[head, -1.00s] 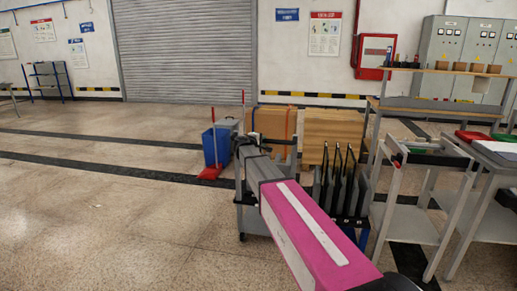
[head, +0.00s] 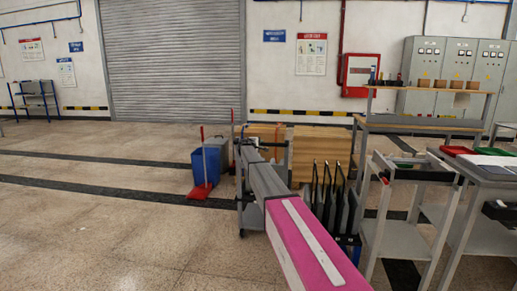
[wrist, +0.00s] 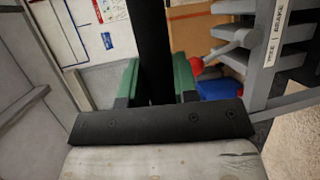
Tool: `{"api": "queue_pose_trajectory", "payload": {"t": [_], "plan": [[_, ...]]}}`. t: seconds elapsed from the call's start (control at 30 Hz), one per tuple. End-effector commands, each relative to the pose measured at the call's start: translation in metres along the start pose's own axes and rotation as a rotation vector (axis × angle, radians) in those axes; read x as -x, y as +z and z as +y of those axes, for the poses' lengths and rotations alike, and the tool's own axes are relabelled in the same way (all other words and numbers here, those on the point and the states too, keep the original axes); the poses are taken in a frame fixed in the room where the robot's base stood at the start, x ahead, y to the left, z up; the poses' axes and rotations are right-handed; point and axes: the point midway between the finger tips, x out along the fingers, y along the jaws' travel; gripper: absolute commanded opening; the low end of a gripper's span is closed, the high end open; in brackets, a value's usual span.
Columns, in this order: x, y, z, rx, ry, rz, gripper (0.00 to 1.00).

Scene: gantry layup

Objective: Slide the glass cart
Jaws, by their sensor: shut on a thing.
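The glass cart (head: 253,218) stands in the middle of the head view, partly hidden behind my pink and grey arm. It has a grey frame, a low shelf, and several upright dark panels in black holders (head: 335,205) on its right side. In the wrist view, the green finger pads of my gripper (wrist: 156,80) are closed on both sides of a black upright bar (wrist: 152,45), which appears to be the cart's handle. In the head view my fingers are too small and covered to make out.
A blue bin (head: 206,167) and a red broom (head: 200,190) stand just left of the cart, with wooden crates (head: 320,152) behind it. A grey table (head: 395,230) stands close on the right. The floor at left (head: 90,230) is clear.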

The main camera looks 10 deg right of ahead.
Motion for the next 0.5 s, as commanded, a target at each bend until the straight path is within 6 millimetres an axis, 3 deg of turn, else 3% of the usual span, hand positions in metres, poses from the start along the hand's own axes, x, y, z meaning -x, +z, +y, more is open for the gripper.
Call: {"api": "queue_pose_trajectory", "payload": {"t": [0.5], "plan": [[-0.01, -0.005, 0.0024, 0.0, 0.001, 0.002, 0.0]]}}
